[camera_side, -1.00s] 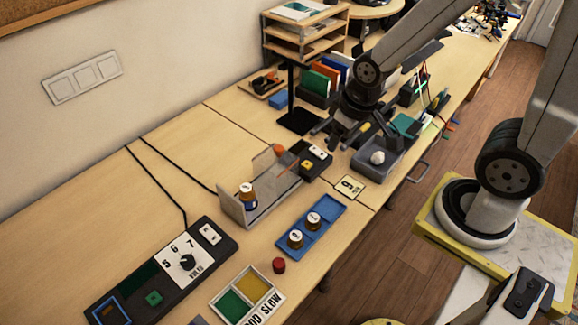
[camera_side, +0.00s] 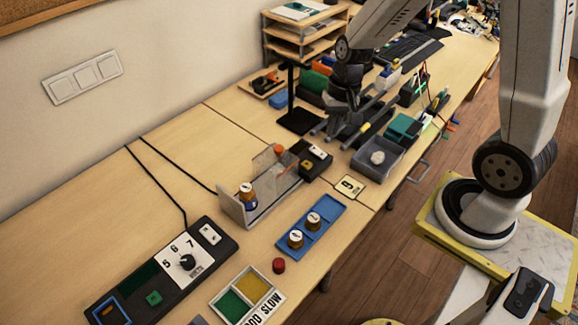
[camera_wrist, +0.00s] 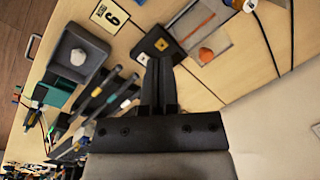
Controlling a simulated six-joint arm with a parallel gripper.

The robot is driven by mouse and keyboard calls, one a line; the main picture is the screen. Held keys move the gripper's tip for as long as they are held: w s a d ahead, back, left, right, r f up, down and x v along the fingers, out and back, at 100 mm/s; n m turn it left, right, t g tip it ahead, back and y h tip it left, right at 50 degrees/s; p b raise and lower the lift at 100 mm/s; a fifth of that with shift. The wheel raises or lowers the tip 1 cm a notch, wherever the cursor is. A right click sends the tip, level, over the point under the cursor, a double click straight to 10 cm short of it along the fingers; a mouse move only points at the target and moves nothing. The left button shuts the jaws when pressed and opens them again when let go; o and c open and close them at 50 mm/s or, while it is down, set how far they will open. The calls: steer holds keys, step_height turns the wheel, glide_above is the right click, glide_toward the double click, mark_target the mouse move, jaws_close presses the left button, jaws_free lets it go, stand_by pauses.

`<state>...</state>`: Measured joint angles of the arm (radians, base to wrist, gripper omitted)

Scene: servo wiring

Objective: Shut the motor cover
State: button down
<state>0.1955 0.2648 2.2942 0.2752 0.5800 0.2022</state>
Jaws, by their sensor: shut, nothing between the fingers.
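No part is marked as the motor cover, so I cannot tell for sure which it is. A clear upright panel (camera_side: 268,163) stands at the long pale tray (camera_side: 262,209), with an orange knob (camera_side: 279,149) near its top. In the wrist view the orange knob (camera_wrist: 206,55) lies to the right of my fingers. A dark block (camera_side: 316,155) with white and yellow squares sits beside the tray; it also shows in the wrist view (camera_wrist: 160,43), just beyond my fingertips. My gripper (camera_side: 343,125) is shut and empty, behind the block in the side view. Its fingers (camera_wrist: 158,62) point toward the block.
A grey bin (camera_side: 377,158) with a white lump stands right of the block. Marker-like rods (camera_wrist: 112,92) lie left of my fingers in the wrist view. A blue tray (camera_side: 311,226) holds two jars.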

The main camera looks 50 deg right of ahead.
steer(key=w+d+f+m+t+y, duration=0.1)
steer(key=w+d+f+m+y, duration=0.1)
steer(key=m, duration=0.5)
steer(key=w+d+f+m+t+y, duration=0.1)
steer(key=w+d+f+m+y, duration=0.2)
steer(key=w+d+m, duration=0.4)
steer(key=shift+w+d+f+y, duration=0.2)
steer(key=shift+d+f+y, duration=0.15)
steer(key=shift+d+y, duration=0.75)
steer(key=shift+d, duration=0.1)
glide_toward(287, 152)
step_height(287, 152, down, 3)
steer(key=a, duration=0.2)
steer(key=shift+w+a+f, duration=0.1)
steer(key=shift+w+a, duration=0.4)
steer(key=shift+a, duration=0.35)
steer(key=shift+w+a, duration=0.3)
steer(key=shift+a, duration=0.6)
